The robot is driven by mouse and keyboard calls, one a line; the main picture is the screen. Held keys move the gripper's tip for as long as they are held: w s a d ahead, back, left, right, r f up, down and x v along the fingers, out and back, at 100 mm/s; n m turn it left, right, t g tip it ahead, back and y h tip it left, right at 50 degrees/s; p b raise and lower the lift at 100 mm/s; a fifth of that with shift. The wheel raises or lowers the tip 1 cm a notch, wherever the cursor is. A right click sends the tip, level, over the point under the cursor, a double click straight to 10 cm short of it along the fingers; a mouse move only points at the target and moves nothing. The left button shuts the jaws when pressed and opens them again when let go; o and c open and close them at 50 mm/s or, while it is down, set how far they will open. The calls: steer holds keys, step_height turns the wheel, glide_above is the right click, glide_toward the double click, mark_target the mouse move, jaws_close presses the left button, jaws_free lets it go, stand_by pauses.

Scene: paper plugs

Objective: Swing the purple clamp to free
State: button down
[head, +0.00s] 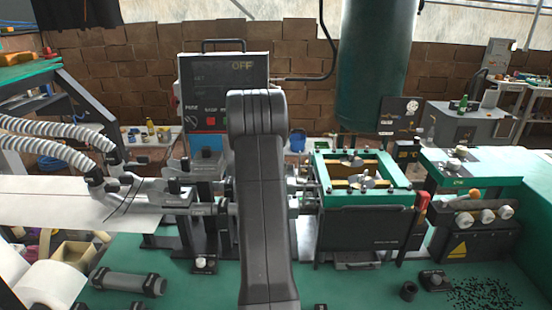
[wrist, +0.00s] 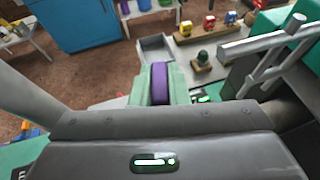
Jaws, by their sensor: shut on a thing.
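A purple piece, which I take to be the clamp's handle (wrist: 160,80), stands upright in the middle of the wrist view. My gripper (wrist: 160,92) has pale green fingers close against both sides of it and is shut on it. The lower part of the purple piece is hidden behind the grey gripper body. In the head view my dark grey arm rises in front of the machine and hides the gripper and clamp. I cannot tell the clamp's exact angle.
A control panel (head: 212,92) reading OFF stands behind my arm. A green-framed unit (head: 365,190) is to the right, with a knobbed block (head: 470,222) beyond it. White paper (head: 75,203) enters from the left, near ribbed hoses (head: 52,148). Grey bars (wrist: 268,58) stand to the right in the wrist view.

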steer(key=shift+m+g+h+p, duration=0.4)
steer(key=shift+m+g+h, duration=0.1)
steer(key=shift+m+h, duration=0.65)
steer(key=shift+m+g+h, duration=0.6)
steer(key=shift+m+h, duration=0.45)
steer(key=shift+h, duration=0.1)
steer(key=shift+b, duration=0.3)
steer(key=c, duration=1.4)
jaws_free()
